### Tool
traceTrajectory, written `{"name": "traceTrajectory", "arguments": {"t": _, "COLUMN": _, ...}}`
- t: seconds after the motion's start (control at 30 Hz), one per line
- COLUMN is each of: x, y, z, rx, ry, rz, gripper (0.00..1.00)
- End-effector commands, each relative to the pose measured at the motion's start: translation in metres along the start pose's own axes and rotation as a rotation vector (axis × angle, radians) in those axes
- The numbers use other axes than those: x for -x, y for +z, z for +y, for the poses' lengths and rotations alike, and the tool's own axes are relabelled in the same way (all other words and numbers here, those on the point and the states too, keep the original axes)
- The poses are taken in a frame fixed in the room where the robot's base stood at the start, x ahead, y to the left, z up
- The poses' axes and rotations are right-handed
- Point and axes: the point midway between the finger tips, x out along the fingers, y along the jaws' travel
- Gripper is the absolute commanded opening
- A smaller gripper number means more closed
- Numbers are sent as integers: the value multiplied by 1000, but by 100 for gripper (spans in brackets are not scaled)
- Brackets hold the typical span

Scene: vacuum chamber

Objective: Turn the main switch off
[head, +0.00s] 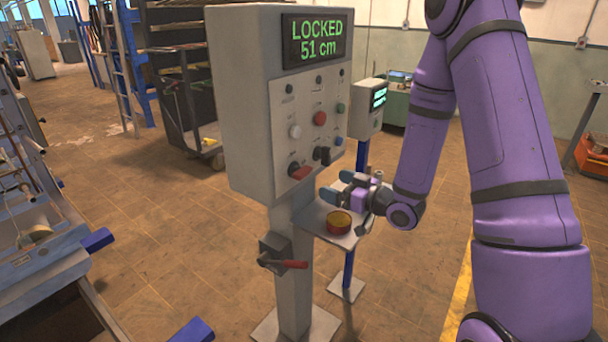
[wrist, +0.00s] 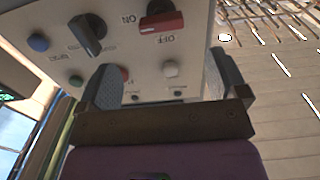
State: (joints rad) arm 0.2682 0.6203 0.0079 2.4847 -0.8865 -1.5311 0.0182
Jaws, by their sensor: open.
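The control box (head: 245,95) stands on a grey post, and its display reads LOCKED 51 cm. A red rotary handle (head: 300,172) sits low on its panel. It also shows in the wrist view (wrist: 161,22), upside down, lying roughly level beside the labels ON and OFF. A second red lever (head: 292,264) sticks out rightward from a small box on the post. I cannot read which one is labelled main switch. My gripper (head: 338,186) is open and empty, to the right of the panel's lower edge. In the wrist view its fingers (wrist: 164,64) are apart, with the red handle beyond them.
A black knob (wrist: 88,35) sits beside the red handle, with a blue button (wrist: 38,42) farther left. A second display box (head: 367,108) stands behind.

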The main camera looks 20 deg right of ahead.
Motion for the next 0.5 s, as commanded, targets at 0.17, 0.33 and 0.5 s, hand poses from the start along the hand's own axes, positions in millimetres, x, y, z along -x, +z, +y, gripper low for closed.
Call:
{"name": "traceTrajectory", "arguments": {"t": 0.17, "x": -7, "y": 1, "z": -1, "rx": -8, "ry": -8, "rz": 16, "gripper": 92}}
{"name": "traceTrajectory", "arguments": {"t": 0.33, "x": -32, "y": 1, "z": -2, "rx": -7, "ry": -8, "rz": 16, "gripper": 92}}
{"name": "traceTrajectory", "arguments": {"t": 0.5, "x": -63, "y": 0, "z": -2, "rx": -6, "ry": -9, "rz": 15, "gripper": 92}}
